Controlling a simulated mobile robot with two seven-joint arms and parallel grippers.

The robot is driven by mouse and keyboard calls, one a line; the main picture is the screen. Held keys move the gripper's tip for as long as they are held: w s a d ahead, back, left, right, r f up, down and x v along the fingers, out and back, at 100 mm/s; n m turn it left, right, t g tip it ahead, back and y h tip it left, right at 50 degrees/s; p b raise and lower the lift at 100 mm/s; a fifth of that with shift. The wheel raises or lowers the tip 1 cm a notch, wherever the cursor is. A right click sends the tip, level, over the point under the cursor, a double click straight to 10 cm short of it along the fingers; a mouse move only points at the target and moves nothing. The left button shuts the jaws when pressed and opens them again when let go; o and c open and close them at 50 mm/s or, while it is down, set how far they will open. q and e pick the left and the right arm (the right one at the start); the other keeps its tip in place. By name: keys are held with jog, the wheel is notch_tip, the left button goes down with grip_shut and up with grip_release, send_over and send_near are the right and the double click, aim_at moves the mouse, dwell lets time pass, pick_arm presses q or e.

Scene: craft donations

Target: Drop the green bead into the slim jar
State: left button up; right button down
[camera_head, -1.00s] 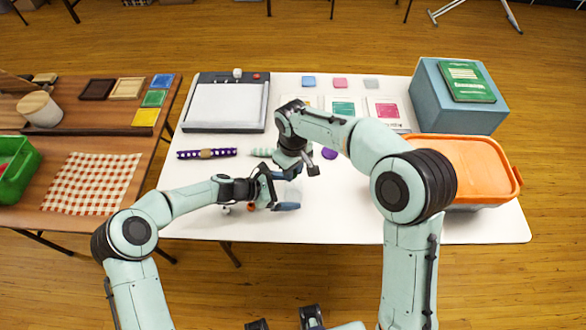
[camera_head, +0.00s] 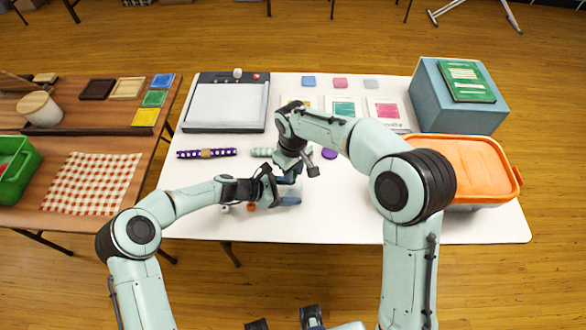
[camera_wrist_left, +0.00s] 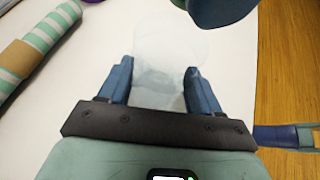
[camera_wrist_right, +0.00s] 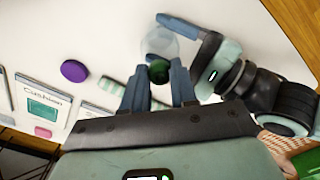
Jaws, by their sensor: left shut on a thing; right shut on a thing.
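The green bead (camera_wrist_right: 157,71) is between the fingertips of my right gripper (camera_wrist_right: 158,80), which is shut on it. In the head view the right gripper (camera_head: 289,176) is over the table's front middle, and the bead is hidden. The slim jar is clear; it shows faintly between my left gripper's fingers (camera_wrist_left: 160,75) as a see-through jar (camera_wrist_left: 165,60). My left gripper (camera_head: 288,198) is shut on the jar, just below and in front of the right gripper. In the right wrist view the jar (camera_wrist_right: 178,45) lies right behind the bead; the exact gap cannot be told.
A purple dotted roll (camera_head: 190,154), a mint striped roll (camera_head: 261,152) and a purple disc (camera_head: 329,153) lie behind the grippers. A small orange thing (camera_head: 251,207) is near the left gripper. An orange-lidded bin (camera_head: 460,165) stands right. The table's front right middle is clear.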

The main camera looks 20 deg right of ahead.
jog(key=shift+f, duration=0.25)
dwell(0.4)
jog(key=shift+f, duration=0.5)
jog(key=shift+f, duration=0.4)
dwell(0.5)
jog(key=c, duration=0.8)
grip_release()
jog(key=shift+r, duration=0.1)
notch_tip(320, 180, up, 12)
